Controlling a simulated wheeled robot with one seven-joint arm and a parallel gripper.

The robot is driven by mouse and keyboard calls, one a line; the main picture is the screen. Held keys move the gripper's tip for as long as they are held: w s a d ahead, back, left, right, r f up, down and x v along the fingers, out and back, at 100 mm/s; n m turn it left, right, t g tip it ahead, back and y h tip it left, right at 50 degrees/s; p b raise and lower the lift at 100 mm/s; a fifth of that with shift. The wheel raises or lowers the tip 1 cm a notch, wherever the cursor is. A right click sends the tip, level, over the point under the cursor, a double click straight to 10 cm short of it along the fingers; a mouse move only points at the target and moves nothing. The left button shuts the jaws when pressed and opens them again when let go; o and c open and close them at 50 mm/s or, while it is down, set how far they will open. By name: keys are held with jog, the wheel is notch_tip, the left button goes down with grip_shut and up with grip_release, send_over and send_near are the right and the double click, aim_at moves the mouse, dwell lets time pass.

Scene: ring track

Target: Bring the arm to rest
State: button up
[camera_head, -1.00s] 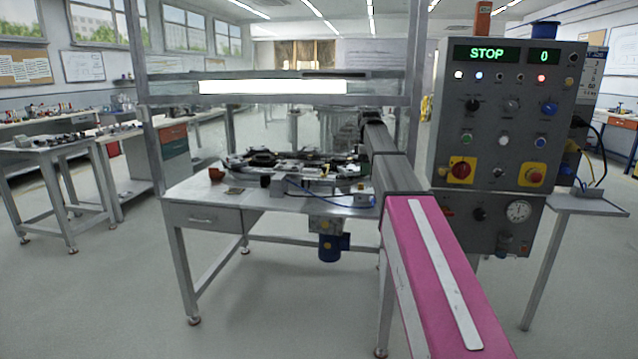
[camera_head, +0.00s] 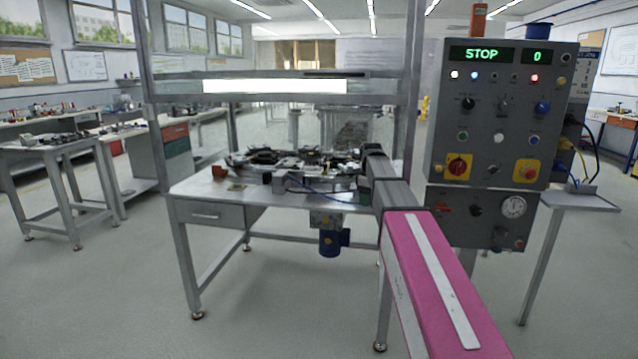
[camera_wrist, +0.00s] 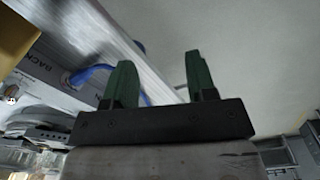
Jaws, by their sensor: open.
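My gripper (camera_wrist: 160,82) shows in the wrist view with its two green fingers apart and nothing between them. Beyond the fingers are the pale floor and a long metal edge with a blue hose (camera_wrist: 92,74). In the head view my pink and grey arm reaches forward from the lower right towards the right end of the workbench (camera_head: 205,188). The gripper itself cannot be made out there. The ring track (camera_head: 300,160) with its dark and metal parts lies on the bench, left of my arm.
A control panel (camera_head: 500,115) reading STOP and 0 stands close to the right of my arm. A metal frame (camera_head: 285,98) with a lit strip spans above the bench. A small brown block (camera_head: 219,172) sits at the bench's left.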

jog(key=s+f+m, duration=1.1)
jog(key=s+f, duration=1.7)
jog(key=shift+d+f+m, duration=0.2)
jog(key=shift+d+m, duration=0.1)
jog(key=shift+d, duration=0.1)
jog(key=shift+s, duration=0.1)
jog(key=shift+c, duration=0.3)
